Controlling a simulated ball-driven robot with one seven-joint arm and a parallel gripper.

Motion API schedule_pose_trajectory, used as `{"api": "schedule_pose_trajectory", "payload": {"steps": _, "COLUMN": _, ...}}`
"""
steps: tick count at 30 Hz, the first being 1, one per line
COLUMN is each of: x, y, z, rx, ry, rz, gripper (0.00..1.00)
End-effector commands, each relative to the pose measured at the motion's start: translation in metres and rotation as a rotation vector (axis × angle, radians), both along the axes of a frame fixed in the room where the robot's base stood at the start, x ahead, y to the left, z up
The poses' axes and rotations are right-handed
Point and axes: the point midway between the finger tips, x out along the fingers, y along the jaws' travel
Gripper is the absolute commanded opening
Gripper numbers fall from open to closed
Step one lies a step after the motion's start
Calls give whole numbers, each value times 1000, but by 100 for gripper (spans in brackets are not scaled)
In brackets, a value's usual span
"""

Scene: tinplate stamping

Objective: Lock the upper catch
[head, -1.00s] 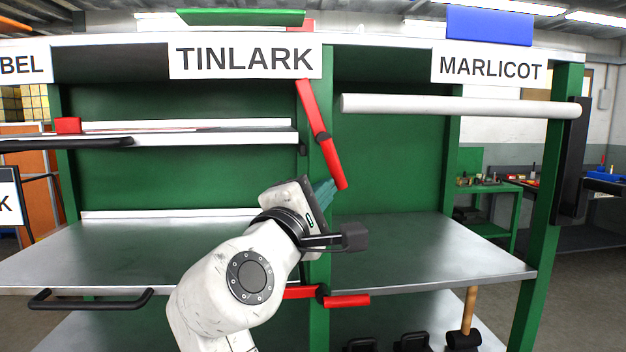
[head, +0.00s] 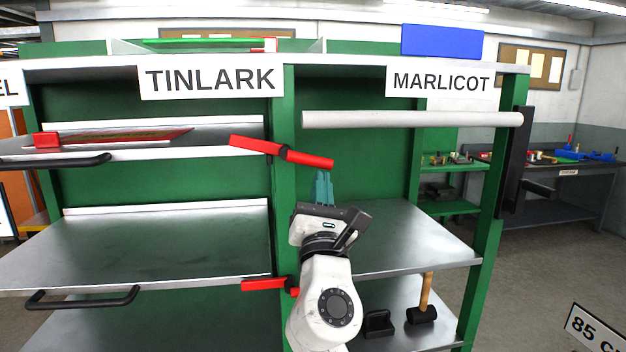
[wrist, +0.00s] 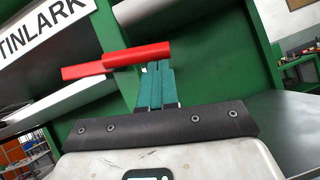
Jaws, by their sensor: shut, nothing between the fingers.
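The upper catch (head: 256,146) is a red two-armed bar pivoted on the green post between the two bays. It lies nearly level across the post, its right arm slightly lower. It also shows in the wrist view (wrist: 136,55). My gripper (head: 322,174) is shut and empty, its teal fingers pointing up just below the right arm of the catch. In the wrist view its fingertips (wrist: 155,66) meet the catch's lower edge; I cannot tell whether they touch.
A lower red catch (head: 263,285) lies level on the same post, partly hidden by my arm. A left shelf with a black handle (head: 82,299), an upper drawer handle (head: 55,161) and a white roller (head: 410,119) flank the post. A mallet (head: 425,297) stands lower right.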

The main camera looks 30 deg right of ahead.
Motion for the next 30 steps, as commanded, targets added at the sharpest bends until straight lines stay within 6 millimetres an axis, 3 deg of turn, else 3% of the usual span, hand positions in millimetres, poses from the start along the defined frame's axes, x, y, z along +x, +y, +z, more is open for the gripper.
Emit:
{"api": "schedule_pose_trajectory", "payload": {"steps": 9, "x": -3, "y": -8, "z": 14, "rx": -26, "ry": 7, "rz": 0, "gripper": 0}}
{"api": "schedule_pose_trajectory", "payload": {"steps": 30, "x": -4, "y": -12, "z": 20, "rx": -24, "ry": 4, "rz": -1, "gripper": 0}}
